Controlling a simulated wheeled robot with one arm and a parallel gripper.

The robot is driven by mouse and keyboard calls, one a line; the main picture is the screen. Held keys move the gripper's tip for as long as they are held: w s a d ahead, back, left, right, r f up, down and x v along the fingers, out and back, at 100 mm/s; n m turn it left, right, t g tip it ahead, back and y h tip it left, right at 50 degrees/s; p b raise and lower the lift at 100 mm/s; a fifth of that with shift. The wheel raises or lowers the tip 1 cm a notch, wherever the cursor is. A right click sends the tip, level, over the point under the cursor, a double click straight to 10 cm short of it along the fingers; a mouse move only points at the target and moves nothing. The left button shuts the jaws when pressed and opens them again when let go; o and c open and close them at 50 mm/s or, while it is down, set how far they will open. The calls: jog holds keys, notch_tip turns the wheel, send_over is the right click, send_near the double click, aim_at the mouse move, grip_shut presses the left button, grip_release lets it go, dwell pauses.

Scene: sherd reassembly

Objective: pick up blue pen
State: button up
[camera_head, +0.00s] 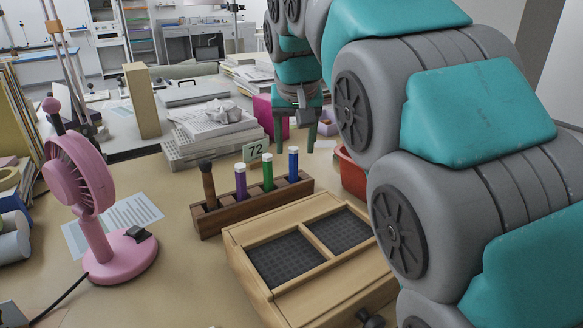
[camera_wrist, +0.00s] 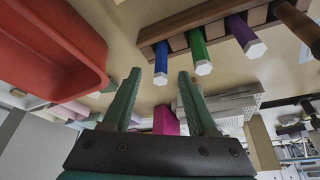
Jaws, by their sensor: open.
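The blue pen (camera_head: 293,165) stands upright at the right end of a wooden pen rack (camera_head: 212,220), with its white tip up. My gripper (camera_head: 294,128) is open and empty, behind and a little right of the rack in the head view. A green pen (camera_head: 267,172), a purple pen (camera_head: 240,181) and a dark brown brush or tool (camera_head: 208,186) stand in the same rack.
A wooden box with two dark grid panels (camera_head: 310,256) lies in front of the rack. A red tray (camera_head: 352,176) is to its right, partly hidden by my arm. A pink fan (camera_head: 90,200), a "72" card (camera_head: 255,150) and a paper stack (camera_head: 208,124) stand around.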

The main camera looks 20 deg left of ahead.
aim_at(294, 152)
jog(key=shift+p+x, duration=0.5)
jog(key=shift+x, duration=2.75)
jog(key=shift+w+a, duration=0.1)
grip_shut()
